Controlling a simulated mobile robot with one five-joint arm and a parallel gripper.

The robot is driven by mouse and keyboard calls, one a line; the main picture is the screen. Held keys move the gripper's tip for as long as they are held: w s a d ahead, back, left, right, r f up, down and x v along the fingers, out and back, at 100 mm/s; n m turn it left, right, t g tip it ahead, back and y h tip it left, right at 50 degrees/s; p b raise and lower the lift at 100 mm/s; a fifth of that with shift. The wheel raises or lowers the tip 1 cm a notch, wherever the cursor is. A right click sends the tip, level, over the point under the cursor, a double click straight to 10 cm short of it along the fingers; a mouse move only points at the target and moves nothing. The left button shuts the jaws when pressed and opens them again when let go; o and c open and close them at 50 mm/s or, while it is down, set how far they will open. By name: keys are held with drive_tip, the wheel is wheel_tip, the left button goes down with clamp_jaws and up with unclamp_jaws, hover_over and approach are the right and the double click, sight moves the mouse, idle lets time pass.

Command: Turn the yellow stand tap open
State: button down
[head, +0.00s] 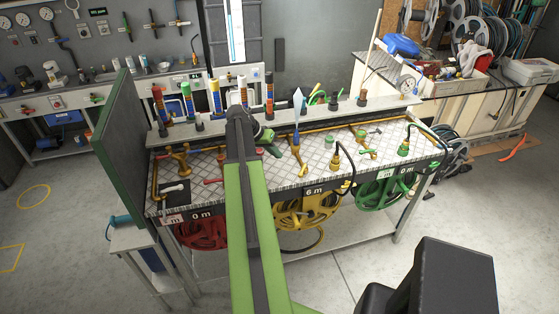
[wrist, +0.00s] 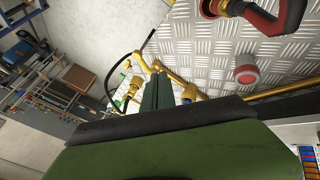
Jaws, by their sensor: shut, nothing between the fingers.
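My gripper is at the far end of my green arm over the bench in the head view. In the wrist view its dark green fingers (wrist: 157,92) are shut with nothing between them. A yellow-brass stand tap (head: 295,152) with a blue part rises from the bench plate, right of my gripper in the head view. Brass pipework (wrist: 146,66) shows beyond the fingers in the wrist view, with a blue part (wrist: 188,91) close to their right side. I cannot tell whether the fingers touch it. The tap's handle is hard to make out.
The checker-plate bench has another brass stand (head: 175,160) at left and one (head: 362,138) at right. Below hang a red reel (head: 203,232), a yellow reel (head: 306,208) and a green reel (head: 386,190). A green panel (head: 118,140) closes the left end.

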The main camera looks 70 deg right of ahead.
sight(303, 170)
drive_tip(key=b+x, duration=0.2)
drive_tip(key=x, duration=0.1)
drive_tip(key=b+x, duration=0.2)
drive_tip(key=x, duration=0.2)
drive_tip(key=shift+w+a+f+b, duration=0.15)
drive_tip(key=shift+w+f+b, duration=0.1)
drive_tip(key=shift+b, duration=0.1)
drive_tip(key=s, duration=0.3)
drive_tip(key=shift+s+d+f, duration=0.15)
drive_tip(key=shift+s+d, duration=0.1)
drive_tip(key=shift+s, duration=0.4)
